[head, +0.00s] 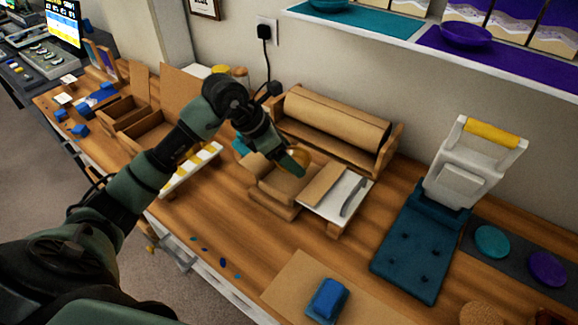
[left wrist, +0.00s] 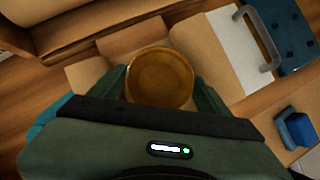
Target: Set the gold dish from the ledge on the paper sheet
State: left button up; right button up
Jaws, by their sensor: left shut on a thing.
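I cannot tell which sheet is meant. My right gripper is out of view.
The wall ledge (head: 415,33) holds a teal dish and a purple dish (head: 465,36). The paper roll (head: 330,122) stands behind the gripper. A white press (head: 475,165) with a blue base is at right. The blue block (head: 328,299) stands at the front.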

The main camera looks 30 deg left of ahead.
pick_arm(q)
notch_tip(320, 180, down, 4)
jog(key=shift+r, duration=0.2)
jog(key=shift+f, duration=0.25)
jog(key=o, duration=1.2)
jog(key=shift+f, duration=0.1)
jog(key=shift+c, duration=0.2)
jog(key=shift+r, duration=0.2)
jog(key=shift+s+a+r, duration=0.15)
jog(key=shift+a+r, duration=0.05)
jog(key=b+v, duration=0.1)
jog(key=v, duration=1)
jog(key=shift+r, duration=0.2)
